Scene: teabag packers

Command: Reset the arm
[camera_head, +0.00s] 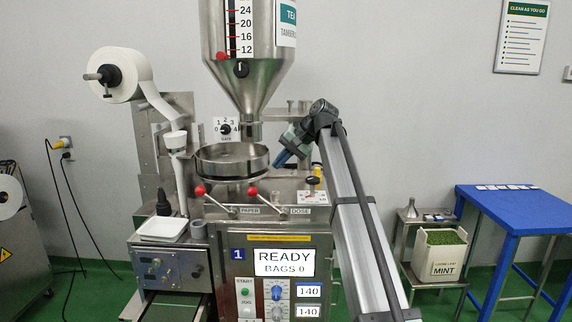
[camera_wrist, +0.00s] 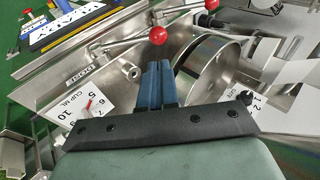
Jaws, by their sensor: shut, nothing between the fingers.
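My gripper (camera_head: 279,161) is at the right side of the round steel pan (camera_head: 232,172) on the tea bag machine, above the machine's top. Its blue fingers are together with nothing between them. In the wrist view my gripper (camera_wrist: 158,66) points toward a red-knobbed lever (camera_wrist: 158,36), with the round pan (camera_wrist: 215,62) to the right of the fingers and the cup dial plate (camera_wrist: 88,106) to the left. From these views I cannot tell whether the fingertips touch anything.
The machine's display (camera_head: 284,262) reads READY, BAGS 0. Two red-knobbed levers, labelled PAPER (camera_head: 199,190) and DOSE (camera_head: 252,191), stick out at the front. A hopper (camera_head: 250,85) hangs above the pan. A blue table (camera_head: 515,208) and a MINT bin (camera_head: 441,255) stand at the right.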

